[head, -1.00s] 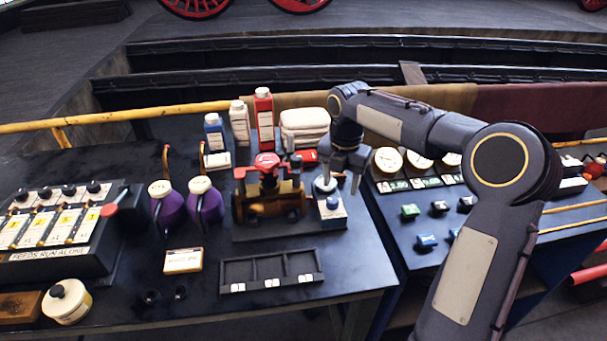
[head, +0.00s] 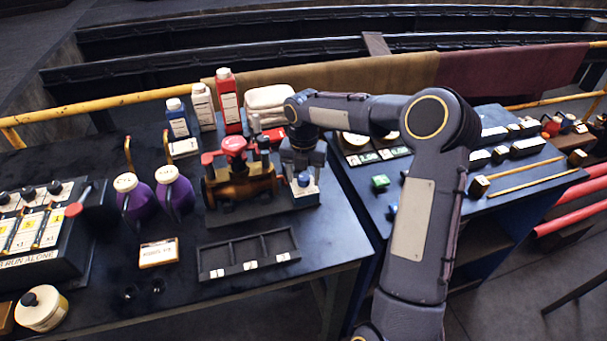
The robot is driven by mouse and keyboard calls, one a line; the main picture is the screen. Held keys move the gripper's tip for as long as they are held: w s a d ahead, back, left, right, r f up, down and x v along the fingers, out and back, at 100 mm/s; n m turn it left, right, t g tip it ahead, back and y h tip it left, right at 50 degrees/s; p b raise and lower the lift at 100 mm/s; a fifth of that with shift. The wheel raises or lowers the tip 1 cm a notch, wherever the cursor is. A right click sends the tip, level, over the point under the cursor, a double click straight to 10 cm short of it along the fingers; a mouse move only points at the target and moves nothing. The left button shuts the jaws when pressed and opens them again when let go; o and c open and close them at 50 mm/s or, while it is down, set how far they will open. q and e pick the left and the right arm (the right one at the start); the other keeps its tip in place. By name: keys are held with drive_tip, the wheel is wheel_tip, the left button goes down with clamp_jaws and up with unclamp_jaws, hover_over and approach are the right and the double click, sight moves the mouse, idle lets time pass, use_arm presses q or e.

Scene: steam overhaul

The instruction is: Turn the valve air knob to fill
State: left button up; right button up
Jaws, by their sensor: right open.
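A small block with a blue knob (head: 303,180) on top and a pale label on its front stands at the right end of the brass-and-red valve assembly (head: 240,180). It appears to be the valve air knob; the label's wording is too small to read. My right gripper (head: 304,172) points down over this block, open, with its fingers close to either side of the blue knob. I cannot tell whether they touch it. The gripper hides the round white-topped part behind the knob. My left gripper is not in view.
A black divided tray (head: 225,270) lies in front of the valve. Two purple jugs (head: 174,190) stand to its left. Blue, white and red bottles (head: 229,105) and folded cloths (head: 268,97) stand behind. Gauges and coloured blocks (head: 380,183) are on the right-hand table.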

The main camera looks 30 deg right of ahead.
drive_tip(key=shift+c, duration=0.2)
drive_tip(key=c, duration=0.9)
drive_tip(key=shift+m, duration=0.3)
drive_tip(key=m, duration=1)
drive_tip(key=shift+w, duration=0.1)
drive_tip(key=m, duration=0.7)
drive_tip(key=shift+w, duration=0.1)
drive_tip(key=m, duration=0.6)
drive_tip(key=shift+d, duration=0.1)
drive_tip(key=shift+m, duration=0.3)
